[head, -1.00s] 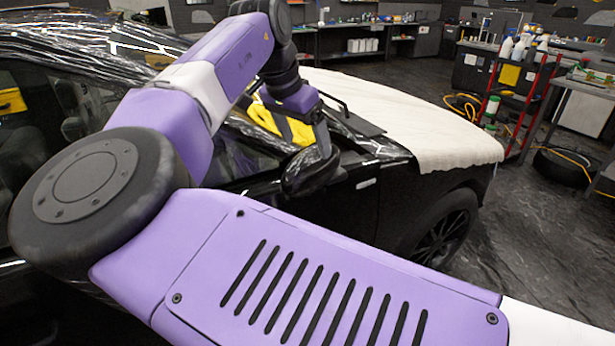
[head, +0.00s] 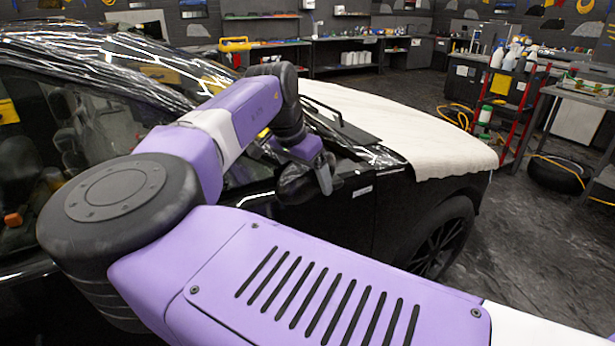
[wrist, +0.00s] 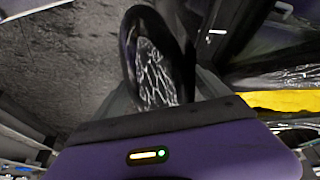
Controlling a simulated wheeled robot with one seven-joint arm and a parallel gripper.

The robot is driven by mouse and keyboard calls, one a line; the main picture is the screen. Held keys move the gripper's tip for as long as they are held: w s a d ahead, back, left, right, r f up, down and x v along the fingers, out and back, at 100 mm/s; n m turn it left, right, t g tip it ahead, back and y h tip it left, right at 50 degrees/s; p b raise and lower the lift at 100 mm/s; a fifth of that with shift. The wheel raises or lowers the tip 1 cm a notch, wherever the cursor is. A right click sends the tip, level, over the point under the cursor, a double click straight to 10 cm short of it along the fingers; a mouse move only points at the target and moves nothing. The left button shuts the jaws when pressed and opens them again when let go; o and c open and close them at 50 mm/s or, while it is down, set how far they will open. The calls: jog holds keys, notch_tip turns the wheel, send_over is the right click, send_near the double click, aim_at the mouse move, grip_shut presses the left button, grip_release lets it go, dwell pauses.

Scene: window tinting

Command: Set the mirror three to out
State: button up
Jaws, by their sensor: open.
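The black side mirror (head: 293,184) sits on the front door of the dark car, near the base of the windshield. My gripper (head: 324,176) is at the mirror, with a fingertip against or just beside its right end in the head view. In the wrist view the mirror (wrist: 152,62) stands upright in the middle, its glass showing pale crackled reflections. The open fingers of my gripper (wrist: 163,92) show low on either side of it. My wrist hides the mirror's lower part there, and contact cannot be told. I cannot tell the mirror's fold angle exactly.
The car's hood is covered by a white cloth (head: 425,130). A yellow strip (wrist: 275,101) lies close to the right in the wrist view. A red cart (head: 505,110) with bottles stands at the right.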

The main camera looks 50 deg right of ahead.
jog(key=shift+c, duration=0.4)
jog(key=c, duration=1.8)
jog(key=shift+d, duration=0.1)
